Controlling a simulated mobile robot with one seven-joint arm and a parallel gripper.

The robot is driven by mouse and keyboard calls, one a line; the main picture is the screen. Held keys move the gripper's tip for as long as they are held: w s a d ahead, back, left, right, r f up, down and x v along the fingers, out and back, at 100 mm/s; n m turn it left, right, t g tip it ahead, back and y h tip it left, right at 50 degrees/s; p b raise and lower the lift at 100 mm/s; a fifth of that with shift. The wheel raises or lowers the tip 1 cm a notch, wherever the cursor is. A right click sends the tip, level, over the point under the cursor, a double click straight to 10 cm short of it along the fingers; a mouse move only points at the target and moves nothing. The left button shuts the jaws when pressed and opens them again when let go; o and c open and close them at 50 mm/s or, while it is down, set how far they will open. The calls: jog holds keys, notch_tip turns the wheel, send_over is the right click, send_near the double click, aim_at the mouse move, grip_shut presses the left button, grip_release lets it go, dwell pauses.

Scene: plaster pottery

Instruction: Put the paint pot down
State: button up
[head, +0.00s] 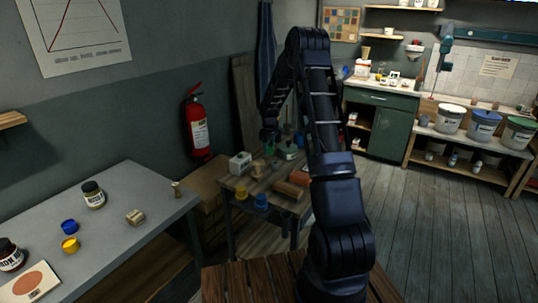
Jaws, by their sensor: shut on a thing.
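My gripper (268,137) is at the end of my dark arm, above the back part of the small wooden table (271,210). It is shut on a small green thing, which looks like a green paint pot (268,149); it is small and dark here. I cannot tell whether the pot touches anything below it. A yellow pot (240,192) and a blue pot (261,200) are at the small table's front. Another blue pot (69,226) and yellow pot (70,244) stand on the grey table (130,223) at left.
The small table also bears a white box (240,163), a tan vessel (258,168) and reddish-brown blocks (289,190). My arm hides its right side. Jars (94,195) stand on the grey table, which has bare room in its middle. A fire extinguisher (198,125) hangs behind.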

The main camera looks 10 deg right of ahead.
jog(key=shift+f, duration=1.85)
jog(key=shift+f, duration=0.15)
jog(key=o, duration=1)
